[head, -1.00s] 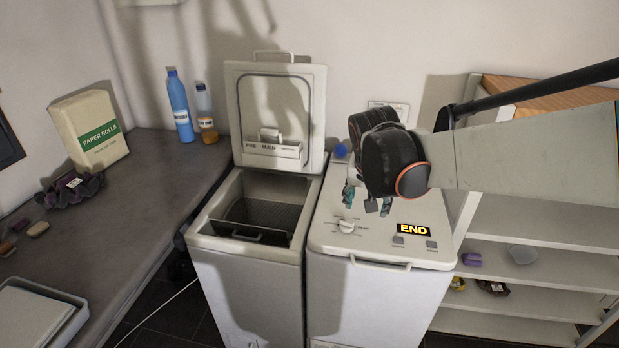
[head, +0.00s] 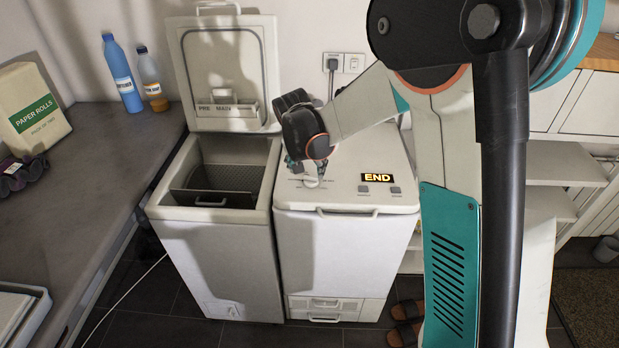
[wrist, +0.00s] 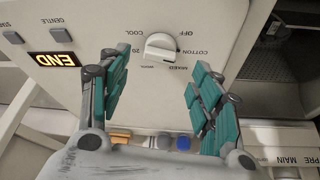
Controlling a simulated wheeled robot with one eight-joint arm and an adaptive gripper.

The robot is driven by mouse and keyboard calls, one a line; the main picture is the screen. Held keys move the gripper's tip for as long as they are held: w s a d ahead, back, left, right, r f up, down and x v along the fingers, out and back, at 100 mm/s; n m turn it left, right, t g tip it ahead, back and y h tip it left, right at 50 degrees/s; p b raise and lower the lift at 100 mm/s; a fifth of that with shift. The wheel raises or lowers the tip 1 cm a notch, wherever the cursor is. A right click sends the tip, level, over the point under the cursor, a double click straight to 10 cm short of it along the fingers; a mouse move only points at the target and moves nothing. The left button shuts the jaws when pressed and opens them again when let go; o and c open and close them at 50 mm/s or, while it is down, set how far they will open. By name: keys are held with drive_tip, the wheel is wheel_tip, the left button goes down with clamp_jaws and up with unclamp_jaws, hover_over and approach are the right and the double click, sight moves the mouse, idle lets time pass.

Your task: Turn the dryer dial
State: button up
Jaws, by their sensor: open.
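The dryer (head: 300,246) is the white toploader on the right, with its lid closed. Its white dial (head: 311,182) is at the left of the top panel, partly covered by my gripper in the head view. The wrist view shows the dial (wrist: 162,46) clearly, with OFF, COTTON, MIXED, 20 and COOL printed around it. A lit END display (head: 377,178) is to its right in the head view. My gripper (wrist: 158,64) is open and points down at the panel. The teal fingers are on either side of the dial in the wrist view; I see no contact.
The washer (head: 215,255) stands close at the left with its lid (head: 224,70) raised. Two buttons (head: 379,189) lie below the display. A dark counter (head: 100,185) at far left holds paper rolls (head: 32,108) and two bottles (head: 122,75). Shelves stand at the right.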

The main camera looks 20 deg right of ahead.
sight(311, 177)
drive_tip(key=b+x, duration=0.1)
drive_tip(key=x, duration=0.4)
drive_tip(key=shift+w+d+f, duration=0.1)
drive_tip(key=shift+w+f, duration=0.05)
drive_tip(key=shift+f, duration=0.15)
drive_tip(key=shift+c, duration=0.3)
drive_tip(key=c, duration=1)
